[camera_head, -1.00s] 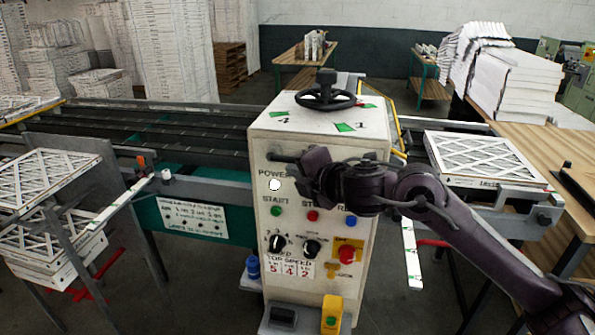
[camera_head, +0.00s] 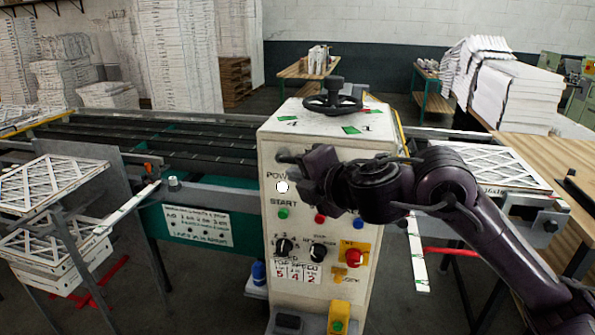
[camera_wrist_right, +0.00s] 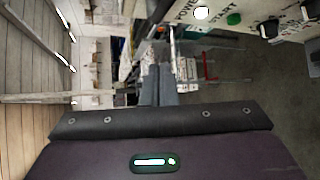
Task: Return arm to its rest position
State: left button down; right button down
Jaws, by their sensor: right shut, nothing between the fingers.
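My right arm (camera_head: 440,185) reaches in from the lower right in the head view. Its gripper (camera_head: 287,157) is in front of the upper part of the control box (camera_head: 270,235), beside the white power light, and covers part of the lettering. The gripper is shut and empty. In the right wrist view its dark fingers (camera_wrist_right: 158,85) lie together with nothing between them, and the panel with the white light (camera_wrist_right: 202,12) is at the upper right. I cannot tell whether the fingertips touch the box. My left gripper is out of view.
A black handwheel (camera_head: 333,100) tops the box. Framed filters (camera_head: 50,190) are stacked on a stand at left, and another filter (camera_head: 480,165) lies at right behind my arm. A conveyor (camera_head: 150,140) runs behind. A wooden table (camera_head: 545,150) stands at right.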

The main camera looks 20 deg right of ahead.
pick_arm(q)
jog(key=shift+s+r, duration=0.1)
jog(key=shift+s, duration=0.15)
pick_arm(e)
jog(key=shift+s+a+r, duration=0.3)
jog(key=shift+s+r, duration=0.15)
